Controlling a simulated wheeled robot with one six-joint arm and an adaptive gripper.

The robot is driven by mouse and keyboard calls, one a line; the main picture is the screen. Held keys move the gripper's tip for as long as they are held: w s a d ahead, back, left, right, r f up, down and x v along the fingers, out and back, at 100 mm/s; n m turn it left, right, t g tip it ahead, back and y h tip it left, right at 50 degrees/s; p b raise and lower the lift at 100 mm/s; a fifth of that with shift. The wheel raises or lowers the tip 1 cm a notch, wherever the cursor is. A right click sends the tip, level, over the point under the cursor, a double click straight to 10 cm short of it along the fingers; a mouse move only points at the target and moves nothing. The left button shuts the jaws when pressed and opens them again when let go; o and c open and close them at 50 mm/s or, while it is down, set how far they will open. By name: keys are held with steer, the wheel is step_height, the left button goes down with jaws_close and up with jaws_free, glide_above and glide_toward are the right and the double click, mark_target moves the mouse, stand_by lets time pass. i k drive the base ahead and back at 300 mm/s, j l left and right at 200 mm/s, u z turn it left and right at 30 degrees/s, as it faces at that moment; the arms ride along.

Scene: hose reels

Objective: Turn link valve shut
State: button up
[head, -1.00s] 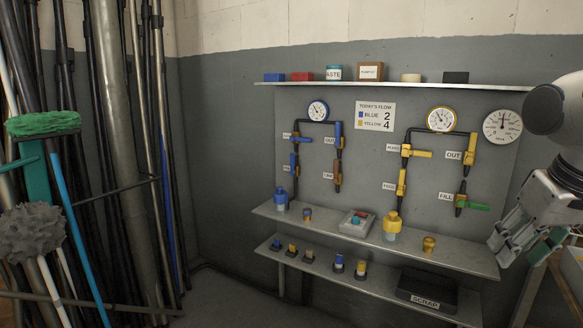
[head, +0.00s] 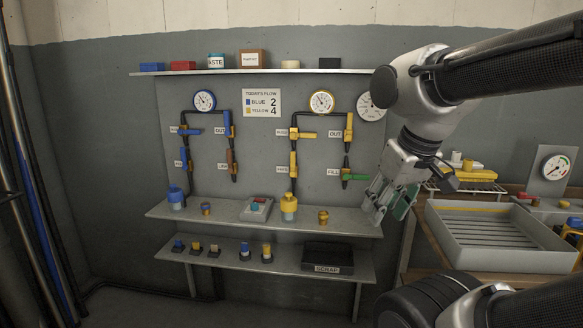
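The link valve (head: 231,161) is the brown-orange one low on the right pipe of the blue set, beside a small label that looks like LINK (head: 222,167). Its handle stands upright, in line with the pipe. My gripper (head: 388,212) hangs at the right of the panel, fingers pointing down and a little left, well apart from the link valve. Its fingers look spread, with green showing on one inner side, and nothing visible is held.
The blue OUT valve (head: 227,124) sits above the link valve, and a blue-handled valve (head: 188,131) is to the left. Yellow valves (head: 304,135) and a green-handled valve (head: 354,178) are to the right. A shelf (head: 330,226) juts out below. A grey tray (head: 490,262) stands at right.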

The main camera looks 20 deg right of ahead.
mark_target(231, 169)
steer(key=i+l+u, duration=0.1)
steer(key=i+l, duration=0.15)
steer(key=i, duration=0.25)
steer(key=i+l+u, duration=0.1)
steer(key=i+l, duration=0.2)
steer(key=i, duration=0.2)
